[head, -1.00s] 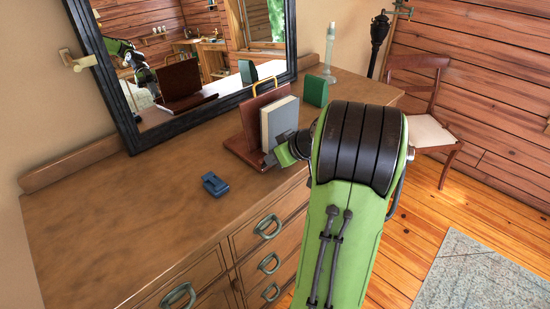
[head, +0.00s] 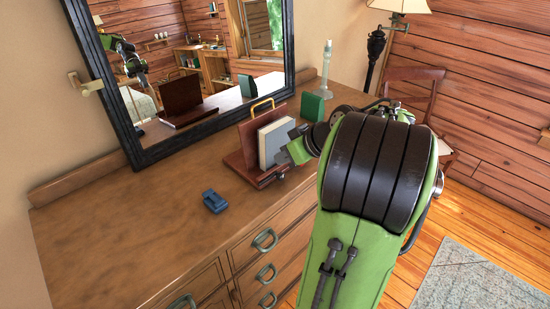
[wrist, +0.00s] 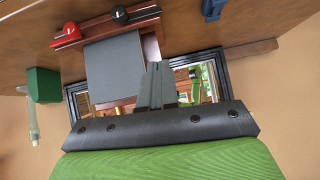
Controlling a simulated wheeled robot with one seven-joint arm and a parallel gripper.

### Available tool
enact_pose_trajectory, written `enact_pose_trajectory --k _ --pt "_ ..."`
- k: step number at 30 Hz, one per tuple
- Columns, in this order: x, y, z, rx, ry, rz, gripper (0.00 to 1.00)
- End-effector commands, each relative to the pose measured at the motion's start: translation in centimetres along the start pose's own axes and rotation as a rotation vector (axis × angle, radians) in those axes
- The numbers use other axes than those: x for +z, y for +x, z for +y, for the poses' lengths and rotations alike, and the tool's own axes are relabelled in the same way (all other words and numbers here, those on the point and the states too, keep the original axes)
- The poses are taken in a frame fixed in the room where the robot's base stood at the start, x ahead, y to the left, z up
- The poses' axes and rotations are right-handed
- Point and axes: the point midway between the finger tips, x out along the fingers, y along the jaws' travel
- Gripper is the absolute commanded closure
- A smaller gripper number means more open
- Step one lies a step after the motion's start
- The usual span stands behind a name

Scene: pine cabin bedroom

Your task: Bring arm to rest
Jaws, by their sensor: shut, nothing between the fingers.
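My green and black arm reaches over the right part of the wooden dresser (head: 120,235) in the head view. My gripper (head: 280,158) is mostly hidden by the arm there, close to a grey book (head: 275,140). The book stands upright on a brown wooden book stand (head: 240,163). In the wrist view my gripper (wrist: 157,68) has its fingers together with nothing between them. The grey book (wrist: 113,72) is beside the fingertips in that view. I cannot tell whether they touch it.
A blue object (head: 215,201) lies on the dresser, left of the stand. A green block (head: 312,107) and a glass candlestick (head: 327,70) stand behind on the right. A black-framed mirror (head: 130,110) leans at the back. A chair (head: 420,85) and lamp (head: 375,45) are at right.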

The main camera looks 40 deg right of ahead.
Motion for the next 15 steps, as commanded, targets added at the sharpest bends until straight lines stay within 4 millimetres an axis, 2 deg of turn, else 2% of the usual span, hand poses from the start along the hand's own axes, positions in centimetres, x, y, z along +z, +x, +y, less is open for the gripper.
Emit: enact_pose_trajectory --k 3,12,14,15 --pt "0.0 -1.4 0.0 0.003 0.002 0.000 1.00" --pt "0.1 -1.6 -0.1 0.001 0.001 0.000 1.00" --pt "-0.2 -1.5 -0.7 -0.002 -0.003 -0.005 1.00" --pt "-0.6 -1.5 -1.8 -0.007 -0.009 -0.015 1.00"
